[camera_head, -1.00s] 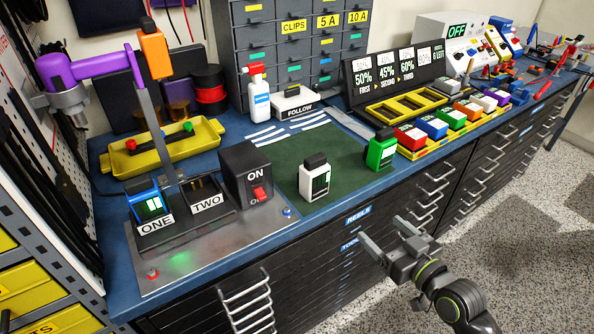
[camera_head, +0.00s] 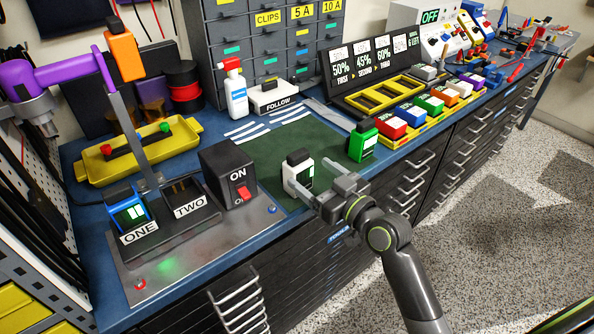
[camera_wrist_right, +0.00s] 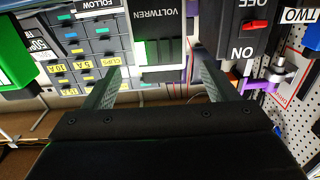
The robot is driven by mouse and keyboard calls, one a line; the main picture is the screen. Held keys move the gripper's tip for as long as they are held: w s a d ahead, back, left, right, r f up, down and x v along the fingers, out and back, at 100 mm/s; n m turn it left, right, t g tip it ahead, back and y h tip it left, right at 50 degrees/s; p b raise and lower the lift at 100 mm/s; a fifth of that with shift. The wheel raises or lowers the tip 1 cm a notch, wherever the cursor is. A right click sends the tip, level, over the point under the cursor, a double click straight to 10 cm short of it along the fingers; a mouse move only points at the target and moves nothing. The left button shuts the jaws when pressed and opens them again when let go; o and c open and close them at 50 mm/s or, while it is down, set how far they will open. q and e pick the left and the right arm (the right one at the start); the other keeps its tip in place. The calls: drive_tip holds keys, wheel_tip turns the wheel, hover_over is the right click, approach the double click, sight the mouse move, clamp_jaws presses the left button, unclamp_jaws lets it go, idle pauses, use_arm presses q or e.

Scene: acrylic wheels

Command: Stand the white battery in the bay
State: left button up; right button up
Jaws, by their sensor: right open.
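The white battery (camera_head: 299,168) with a black top stands upright on the green mat (camera_head: 262,152). My right gripper (camera_head: 306,178) is open at its near side, fingers pointing at it. In the right wrist view the battery (camera_wrist_right: 158,38), with its VOLTWREN label, lies between the lines of the two open fingers (camera_wrist_right: 158,85); I cannot tell whether they touch it. The charger has bay ONE, holding a blue battery (camera_head: 127,209), and bay TWO (camera_head: 188,200), which looks empty. My left gripper is not in view.
A black ON switch box (camera_head: 228,172) stands between the charger and the mat. A green battery (camera_head: 363,140) stands right of the mat, near a yellow tray (camera_head: 402,132) of coloured batteries.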

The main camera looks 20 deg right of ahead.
sight(305, 167)
drive_tip(key=shift+p+x, duration=0.7)
drive_tip(key=shift+x, duration=2.4)
drive_tip(key=shift+r, duration=0.15)
drive_tip(key=c, duration=1.4)
